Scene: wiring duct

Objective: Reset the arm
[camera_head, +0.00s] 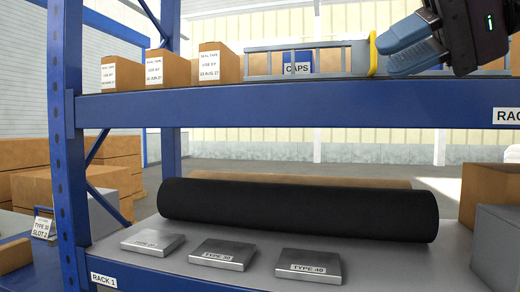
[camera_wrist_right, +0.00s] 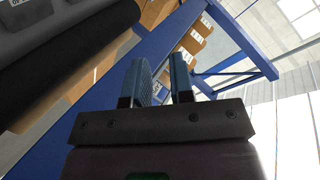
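My right gripper (camera_head: 388,57) is at the top right of the head view, in front of the upper blue shelf beam. Its two blue fingers point left, near the yellow end (camera_head: 373,54) of a grey slotted duct (camera_head: 335,59) on the upper shelf. In the right wrist view the fingers (camera_wrist_right: 160,64) stand apart with an empty gap between them, so it is open and holds nothing. My left gripper is not in view.
The blue rack holds several labelled cartons (camera_head: 208,64) and a blue CAPS box (camera_head: 298,63) above. A black roll (camera_head: 297,208) and metal plates (camera_head: 309,266) lie on the lower shelf. A blue upright (camera_head: 68,130) stands at left. A brown carton (camera_head: 490,195) is at right.

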